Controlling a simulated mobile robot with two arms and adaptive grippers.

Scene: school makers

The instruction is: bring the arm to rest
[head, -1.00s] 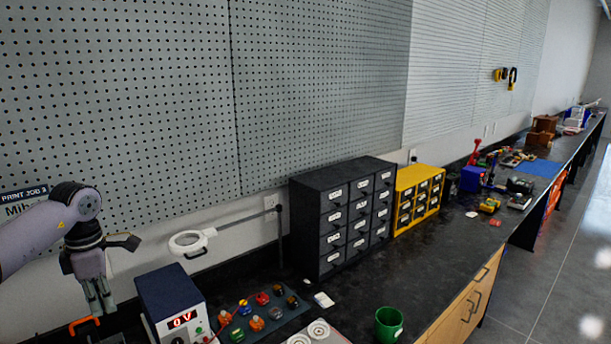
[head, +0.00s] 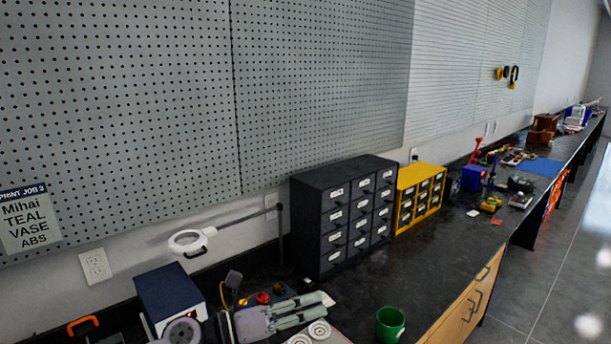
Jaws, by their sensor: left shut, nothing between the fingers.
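My left arm comes in at the bottom left, low over the black bench. Its wrist (head: 182,331) is partly cut off by the lower edge. My left gripper (head: 322,306) lies pointing right, its grey fingers shut and empty, just behind the white round discs (head: 319,330). I cannot tell if the fingers touch the bench or the discs. My right gripper is out of view.
A blue power supply (head: 168,295) stands left of the gripper, partly hidden by my arm. A green cup (head: 390,323) stands to the right. Black drawers (head: 325,255), yellow drawers (head: 402,232) and a magnifier lamp (head: 187,240) stand behind. Small coloured knobs are partly covered.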

